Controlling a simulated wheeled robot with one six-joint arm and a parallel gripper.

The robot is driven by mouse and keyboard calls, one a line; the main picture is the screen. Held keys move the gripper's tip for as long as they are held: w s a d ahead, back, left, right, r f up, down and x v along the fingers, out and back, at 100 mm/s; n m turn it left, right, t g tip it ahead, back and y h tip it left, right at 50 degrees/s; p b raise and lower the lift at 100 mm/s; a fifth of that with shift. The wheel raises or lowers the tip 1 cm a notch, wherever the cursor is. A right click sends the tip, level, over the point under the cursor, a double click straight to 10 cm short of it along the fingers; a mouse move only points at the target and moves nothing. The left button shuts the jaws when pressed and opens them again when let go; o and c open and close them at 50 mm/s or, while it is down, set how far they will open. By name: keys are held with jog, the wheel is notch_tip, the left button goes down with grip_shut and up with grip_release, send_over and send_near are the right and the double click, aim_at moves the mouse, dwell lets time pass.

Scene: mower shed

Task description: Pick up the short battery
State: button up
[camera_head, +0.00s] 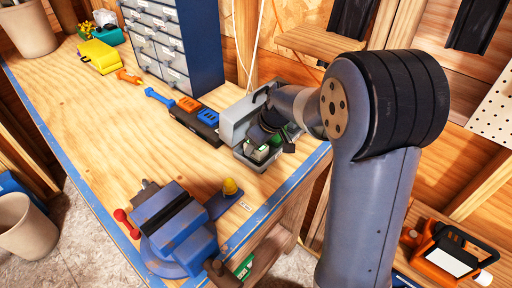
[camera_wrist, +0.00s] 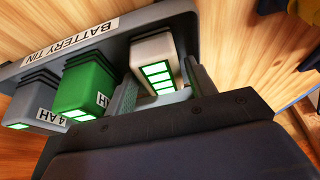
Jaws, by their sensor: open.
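The grey battery tin (camera_wrist: 190,25), labelled BATTERY TIN, holds several batteries in the wrist view. A cream battery (camera_wrist: 151,48) with green lit bars stands nearest my gripper (camera_wrist: 163,93). A green battery (camera_wrist: 88,80) is left of it, and a grey battery (camera_wrist: 30,103) marked 4 AH is at the far left. I cannot tell for sure which is the short one. My gripper is open, its fingers on either side of the cream battery's near end; contact is unclear. In the head view my gripper (camera_head: 266,138) is over the tin (camera_head: 237,120) and hides much of it.
A blue vise (camera_head: 178,230) stands at the bench's front corner. A dark charger strip (camera_head: 190,120) with orange and blue blocks lies left of the tin. A drawer cabinet (camera_head: 175,40) stands behind. The left bench (camera_head: 90,130) is mostly clear.

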jog(key=shift+x, duration=0.8)
jog(key=c, duration=0.8)
jog(key=shift+r, duration=0.1)
jog(key=shift+c, duration=0.3)
